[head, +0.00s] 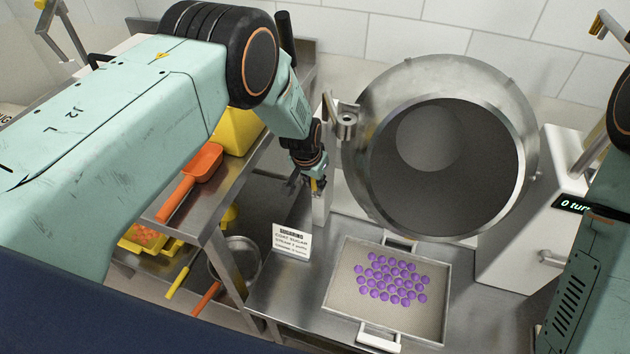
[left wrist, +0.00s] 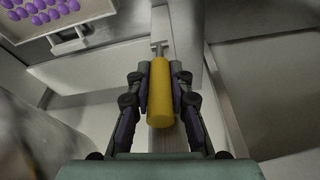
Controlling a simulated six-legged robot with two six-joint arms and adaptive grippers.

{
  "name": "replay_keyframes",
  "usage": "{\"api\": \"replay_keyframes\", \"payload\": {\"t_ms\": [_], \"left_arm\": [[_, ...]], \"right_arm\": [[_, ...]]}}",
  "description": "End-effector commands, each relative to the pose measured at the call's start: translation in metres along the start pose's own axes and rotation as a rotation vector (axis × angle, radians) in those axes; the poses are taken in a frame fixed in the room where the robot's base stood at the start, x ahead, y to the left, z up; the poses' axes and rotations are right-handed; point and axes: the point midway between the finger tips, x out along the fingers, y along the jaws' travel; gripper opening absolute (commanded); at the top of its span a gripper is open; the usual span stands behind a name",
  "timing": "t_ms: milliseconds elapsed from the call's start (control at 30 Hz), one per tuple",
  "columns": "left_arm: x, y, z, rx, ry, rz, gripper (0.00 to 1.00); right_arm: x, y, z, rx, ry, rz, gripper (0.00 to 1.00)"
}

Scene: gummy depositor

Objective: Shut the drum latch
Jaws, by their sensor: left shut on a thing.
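The steel drum (head: 528,130) stands with its round open mouth facing me in the head view. My left gripper (head: 316,186) is low beside the drum's left support post. In the left wrist view my left gripper (left wrist: 160,90) is shut around a yellow cylindrical handle (left wrist: 161,112), with a finger on each side. A small metal T-shaped piece (left wrist: 158,47) shows at the handle's far end. In the head view the handle is mostly hidden by the fingers. I cannot tell from these views how the latch stands. My right gripper is out of view.
A tray (head: 437,310) of purple gummies lies on the steel table in front of the drum. A sugaring sign (head: 291,241) stands left of it. A shelf with an orange scoop (head: 196,178) is at the left. A display housing (head: 530,235) stands right of the drum.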

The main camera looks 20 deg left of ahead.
Motion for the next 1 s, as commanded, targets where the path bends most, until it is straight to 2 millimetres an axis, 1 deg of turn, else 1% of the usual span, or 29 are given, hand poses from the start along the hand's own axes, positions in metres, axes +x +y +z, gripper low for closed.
{"api": "replay_keyframes", "payload": {"t_ms": [100, 133, 400, 667, 767, 867, 1000], "left_arm": [[-0.002, -0.001, -0.003, 0.000, 0.006, -0.002, 0.00], [-0.002, -0.001, -0.003, 0.000, 0.006, -0.002, 0.22], [0.000, -0.001, -0.002, 0.000, 0.002, -0.001, 0.44], [0.000, 0.000, -0.001, 0.000, 0.000, 0.000, 0.44], [-0.004, 0.000, -0.001, 0.000, 0.000, 0.000, 0.44], [-0.014, 0.000, -0.002, 0.001, 0.000, 0.000, 0.44], [-0.036, 0.000, -0.003, 0.000, 0.003, -0.001, 0.44]], "right_arm": [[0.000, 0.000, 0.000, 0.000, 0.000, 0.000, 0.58], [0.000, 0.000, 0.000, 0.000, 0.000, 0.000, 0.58], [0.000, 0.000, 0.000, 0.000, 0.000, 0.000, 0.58], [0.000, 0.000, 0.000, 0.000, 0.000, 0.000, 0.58], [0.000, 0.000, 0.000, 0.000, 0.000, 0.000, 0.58], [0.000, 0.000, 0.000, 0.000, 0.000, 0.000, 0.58], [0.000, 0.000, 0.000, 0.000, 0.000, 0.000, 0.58]]}}
